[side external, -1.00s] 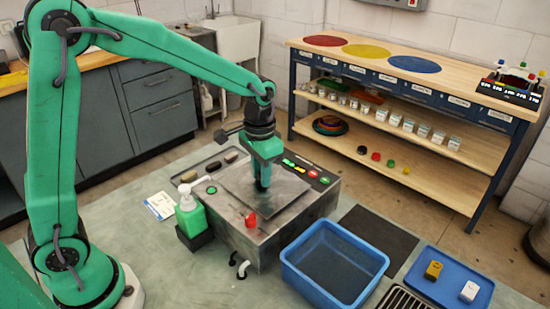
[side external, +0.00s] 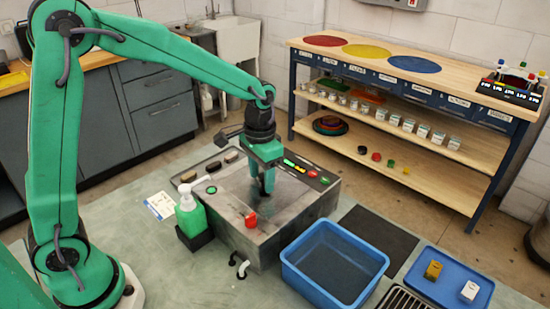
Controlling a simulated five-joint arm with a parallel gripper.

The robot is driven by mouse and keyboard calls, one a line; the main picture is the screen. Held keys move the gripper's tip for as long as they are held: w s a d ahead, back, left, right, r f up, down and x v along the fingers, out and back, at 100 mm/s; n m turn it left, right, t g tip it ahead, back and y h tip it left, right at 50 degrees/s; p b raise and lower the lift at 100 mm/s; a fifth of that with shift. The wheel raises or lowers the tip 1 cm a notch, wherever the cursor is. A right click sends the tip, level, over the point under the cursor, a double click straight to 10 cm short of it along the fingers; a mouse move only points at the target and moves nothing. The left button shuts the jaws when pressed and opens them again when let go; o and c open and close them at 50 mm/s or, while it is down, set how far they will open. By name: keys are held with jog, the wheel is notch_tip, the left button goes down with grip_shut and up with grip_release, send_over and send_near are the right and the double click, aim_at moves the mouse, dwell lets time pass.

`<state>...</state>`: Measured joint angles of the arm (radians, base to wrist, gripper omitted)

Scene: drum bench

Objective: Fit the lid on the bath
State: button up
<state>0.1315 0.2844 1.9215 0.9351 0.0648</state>
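The bath (side external: 292,229) is a grey metal box with a row of coloured buttons along its back right edge and a red knob on its front. The lid (side external: 240,184) is a flat grey square plate lying level at the bath's top, hard to tell apart from the metal around it. I cannot tell from here whether it is fully seated. My gripper (side external: 266,191) points straight down over the middle of the lid, its fingers close together at the lid's handle, which they hide.
A green soap bottle (side external: 190,215) stands close at the bath's front left. A blue tub (side external: 290,272) stands at its right front. A blue tray (side external: 455,292) with a yellow and a white block lies farther right. A dark mat (side external: 378,236) lies bare behind the tub.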

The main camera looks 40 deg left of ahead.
jog(key=shift+r, duration=3.9)
jog(key=shift+s+r, duration=0.1)
jog(key=s+a+r+n+t, duration=0.1)
jog(key=s+a+r+t, duration=0.1)
jog(key=s, duration=0.7)
jog(key=s+a+r+n+t, duration=0.1)
jog(key=s+a+r+t, duration=0.1)
jog(key=s, duration=0.7)
jog(key=shift+s+a+t, duration=0.25)
jog(key=shift+a+t, duration=0.45)
jog(key=shift+t, duration=0.1)
